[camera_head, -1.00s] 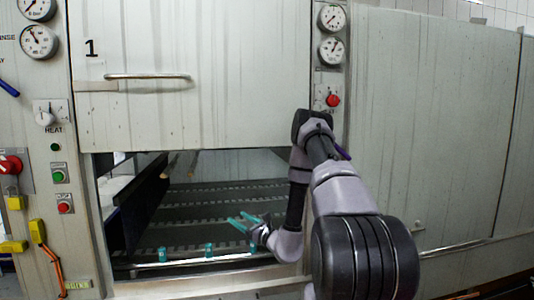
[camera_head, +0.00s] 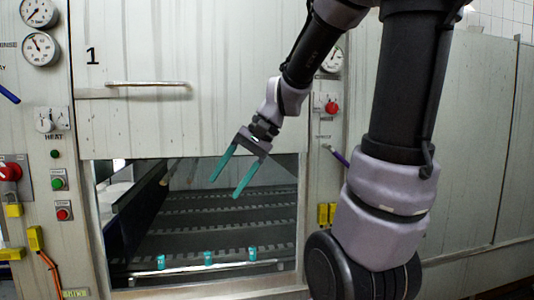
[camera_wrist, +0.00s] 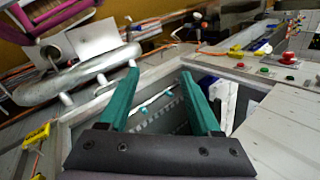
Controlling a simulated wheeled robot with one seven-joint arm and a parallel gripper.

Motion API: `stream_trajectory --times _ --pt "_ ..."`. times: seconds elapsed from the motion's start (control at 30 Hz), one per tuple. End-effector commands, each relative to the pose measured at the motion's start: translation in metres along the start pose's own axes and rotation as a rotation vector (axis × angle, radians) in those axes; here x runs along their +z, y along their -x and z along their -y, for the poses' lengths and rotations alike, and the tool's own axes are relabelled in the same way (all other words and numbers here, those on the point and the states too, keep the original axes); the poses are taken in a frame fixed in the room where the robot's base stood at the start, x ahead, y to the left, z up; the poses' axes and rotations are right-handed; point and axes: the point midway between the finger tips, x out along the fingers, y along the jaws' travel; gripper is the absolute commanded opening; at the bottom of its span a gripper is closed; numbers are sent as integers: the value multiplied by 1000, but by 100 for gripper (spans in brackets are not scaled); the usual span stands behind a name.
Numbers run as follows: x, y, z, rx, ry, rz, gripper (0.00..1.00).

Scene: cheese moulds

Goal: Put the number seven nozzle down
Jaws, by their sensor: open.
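Three small teal nozzles stand apart in a row on the front ledge of the machine's opening: a left one (camera_head: 160,262), a middle one (camera_head: 208,258) and a right one (camera_head: 252,253). Their numbers are too small to read, so I cannot tell which is number seven. My gripper (camera_head: 224,188) is open and empty, its two teal fingers spread in front of the opening, above the ledge and clear of the nozzles. In the wrist view the fingers (camera_wrist: 159,72) are apart with nothing between them; small teal shapes show beyond them.
A raised door (camera_head: 190,125) with a handle hangs above the opening. A slotted conveyor (camera_head: 220,220) lies inside. Panels with gauges and buttons, such as a red button (camera_head: 331,108), flank the opening. Yellow locks (camera_head: 327,213) sit at its right.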

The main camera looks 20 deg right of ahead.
Motion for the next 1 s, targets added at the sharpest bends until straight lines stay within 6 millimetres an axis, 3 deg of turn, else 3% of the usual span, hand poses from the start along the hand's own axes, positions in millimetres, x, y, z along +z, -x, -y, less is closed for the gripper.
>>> stream_trajectory --times 0.2,0.4,1.0 --pt "12 58 -26 115 220 -347 65" --pt "14 93 -36 150 320 -538 65" --pt "14 99 -38 155 337 -573 65"
